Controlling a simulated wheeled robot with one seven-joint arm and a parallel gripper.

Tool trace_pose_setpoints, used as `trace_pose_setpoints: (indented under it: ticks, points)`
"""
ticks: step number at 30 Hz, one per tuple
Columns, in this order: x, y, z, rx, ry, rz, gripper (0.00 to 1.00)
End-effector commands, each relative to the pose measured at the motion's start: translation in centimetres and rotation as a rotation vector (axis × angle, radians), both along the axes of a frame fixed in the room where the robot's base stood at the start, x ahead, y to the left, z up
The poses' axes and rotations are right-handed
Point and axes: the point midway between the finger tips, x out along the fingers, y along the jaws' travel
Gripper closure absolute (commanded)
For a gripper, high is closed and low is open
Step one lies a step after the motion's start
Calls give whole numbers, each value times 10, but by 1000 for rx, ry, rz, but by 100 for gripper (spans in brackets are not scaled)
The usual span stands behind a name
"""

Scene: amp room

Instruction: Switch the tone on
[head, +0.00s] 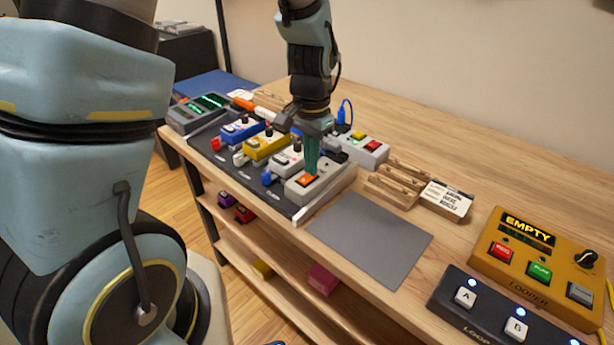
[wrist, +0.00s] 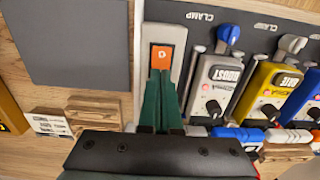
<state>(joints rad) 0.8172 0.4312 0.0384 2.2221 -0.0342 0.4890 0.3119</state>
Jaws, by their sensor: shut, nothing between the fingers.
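A grey box (head: 325,190) with an orange rocker switch (head: 307,181) stands at the near right end of the dark pedal board. In the wrist view the orange switch (wrist: 161,57) carries a small pale mark, and the grey box (wrist: 172,35) runs under my fingers. My gripper (head: 311,172) points down with its green fingers shut and empty. Its tips are just over or against the switch's edge; I cannot tell whether they touch. The tips also show in the wrist view (wrist: 160,80), just below the switch.
Grey, yellow (head: 265,146) and blue (head: 240,130) pedals line the board to the left. A box with red and green buttons (head: 365,148) stands behind. A flat grey mat (head: 370,240) lies clear to the right, with an orange looper (head: 540,262) and a dark footswitch (head: 495,310) beyond.

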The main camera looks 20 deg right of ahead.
Motion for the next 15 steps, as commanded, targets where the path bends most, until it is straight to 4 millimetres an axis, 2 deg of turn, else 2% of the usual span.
trace_pose_setpoints:
  ticks: [8, 15]
  points:
    - [0, 0, -1, 0, 0, 0, 100]
    - [0, 0, 14, -1, 0, 0, 100]
